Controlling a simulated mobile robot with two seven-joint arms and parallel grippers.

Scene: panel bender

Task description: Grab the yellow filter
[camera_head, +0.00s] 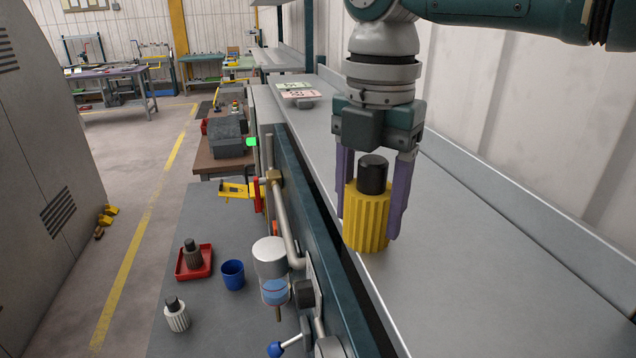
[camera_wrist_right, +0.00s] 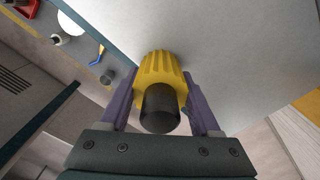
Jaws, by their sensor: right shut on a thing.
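The yellow filter (camera_head: 367,220) is a ribbed yellow cylinder with a black cap, upright over the grey surface at the right in the head view. My right gripper (camera_head: 372,205) comes down from above, its two purple fingers on either side of the filter and shut on it. In the right wrist view the filter (camera_wrist_right: 160,75) sits between the purple fingers of the gripper (camera_wrist_right: 160,105), black cap toward the camera. I cannot tell whether the filter's base touches the surface. My left gripper is not in view.
A lower grey table holds a grey filter in a red tray (camera_head: 194,263), a blue cup (camera_head: 233,275) and a white ribbed filter (camera_head: 176,314). A pipe with a clear bowl (camera_head: 272,270) runs along the blue edge. A wall closes the right side. The grey surface ahead is mostly clear.

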